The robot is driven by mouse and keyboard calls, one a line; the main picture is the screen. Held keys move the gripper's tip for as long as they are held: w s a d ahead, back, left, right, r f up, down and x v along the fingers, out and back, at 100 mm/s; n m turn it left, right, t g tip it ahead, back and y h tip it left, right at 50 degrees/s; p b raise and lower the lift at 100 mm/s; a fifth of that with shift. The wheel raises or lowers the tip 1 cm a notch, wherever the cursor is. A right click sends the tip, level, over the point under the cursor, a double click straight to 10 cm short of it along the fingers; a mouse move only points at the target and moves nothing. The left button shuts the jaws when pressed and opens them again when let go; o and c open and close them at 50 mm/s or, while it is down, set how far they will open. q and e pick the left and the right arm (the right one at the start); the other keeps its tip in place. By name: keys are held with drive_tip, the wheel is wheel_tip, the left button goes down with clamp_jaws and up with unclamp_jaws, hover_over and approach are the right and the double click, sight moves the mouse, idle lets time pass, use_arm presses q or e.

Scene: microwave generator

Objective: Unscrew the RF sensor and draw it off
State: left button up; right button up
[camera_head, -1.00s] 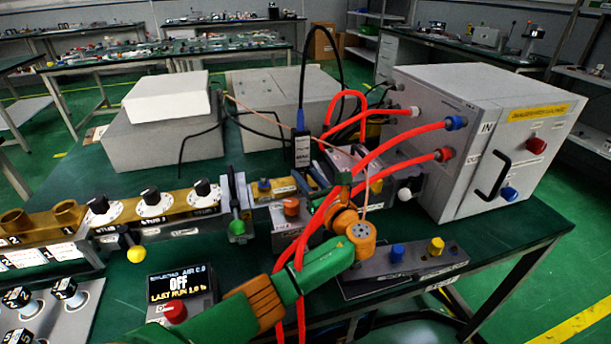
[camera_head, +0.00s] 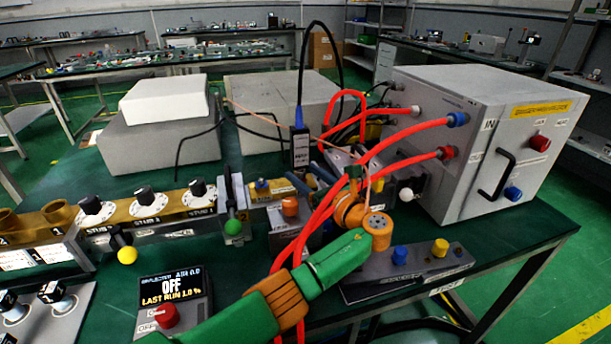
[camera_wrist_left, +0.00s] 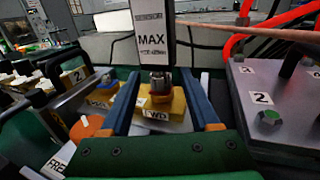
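The RF sensor (camera_head: 300,148) is a dark upright box with a blue plug and black cable on top. In the left wrist view the sensor (camera_wrist_left: 150,32) carries a MAX label, and its metal connector (camera_wrist_left: 158,82) stands on a brass block (camera_wrist_left: 172,104) marked FWD. My left gripper (camera_head: 308,178) is at the sensor's foot. In the left wrist view my left gripper (camera_wrist_left: 159,76) is open, its two blue fingers on either side of the connector, with gaps visible. The fingertips are partly hidden in the head view. My right gripper is not in view.
Red hoses (camera_head: 405,135) run from the grey generator cabinet (camera_head: 440,160) close past my left wrist. A panel with blue and yellow knobs (camera_head: 415,268) is at front right.

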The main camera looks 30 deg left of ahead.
use_arm(q)
drive_tip(key=v, duration=0.7)
